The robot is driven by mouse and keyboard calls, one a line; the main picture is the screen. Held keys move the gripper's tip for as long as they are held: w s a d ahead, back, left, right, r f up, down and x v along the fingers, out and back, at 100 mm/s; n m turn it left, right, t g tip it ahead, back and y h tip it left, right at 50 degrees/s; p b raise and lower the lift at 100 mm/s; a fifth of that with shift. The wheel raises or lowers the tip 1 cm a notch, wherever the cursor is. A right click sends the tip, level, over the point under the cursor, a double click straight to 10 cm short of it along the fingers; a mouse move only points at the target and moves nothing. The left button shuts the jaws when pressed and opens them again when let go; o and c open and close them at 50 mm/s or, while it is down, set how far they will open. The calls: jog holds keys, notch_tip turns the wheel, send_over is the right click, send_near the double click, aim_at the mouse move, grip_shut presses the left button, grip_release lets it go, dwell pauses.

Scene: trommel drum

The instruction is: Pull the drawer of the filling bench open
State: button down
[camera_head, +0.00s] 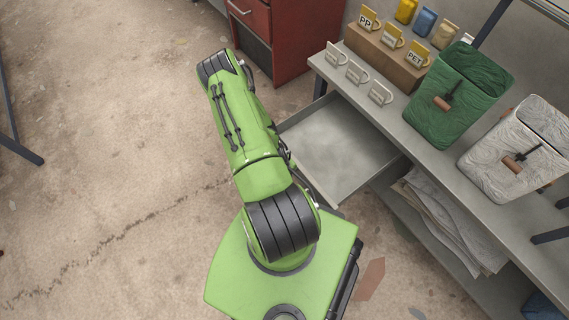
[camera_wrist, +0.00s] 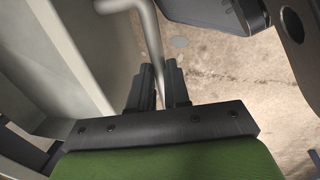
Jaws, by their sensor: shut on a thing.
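The filling bench (camera_head: 392,117) runs along the right side in the head view. Its grey drawer (camera_head: 338,145) is pulled out beneath the bench top and looks empty inside. In the wrist view the drawer front (camera_wrist: 62,55) is at the left, with a pale bar handle (camera_wrist: 152,45) standing off it. My gripper (camera_wrist: 159,85) is shut on the handle, one dark finger on each side of the bar. In the head view my green arm hides the gripper, the handle and part of the drawer front.
Stacked sacks (camera_head: 450,222) lie on the lower shelf. A red cabinet (camera_head: 290,35) stands behind.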

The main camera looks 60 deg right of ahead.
jog(key=shift+w+a, duration=0.15)
jog(key=shift+a, duration=0.1)
jog(key=c, duration=1.1)
grip_release()
notch_tip(320, 180, up, 16)
jog(key=w+a+p, duration=0.1)
jog(key=a+p, duration=0.1)
jog(key=p, duration=0.3)
jog(key=shift+w+a+f+p, duration=0.15)
jog(key=shift+a+f+p, duration=0.15)
jog(key=shift+a, duration=0.1)
jog(key=shift+w, duration=0.1)
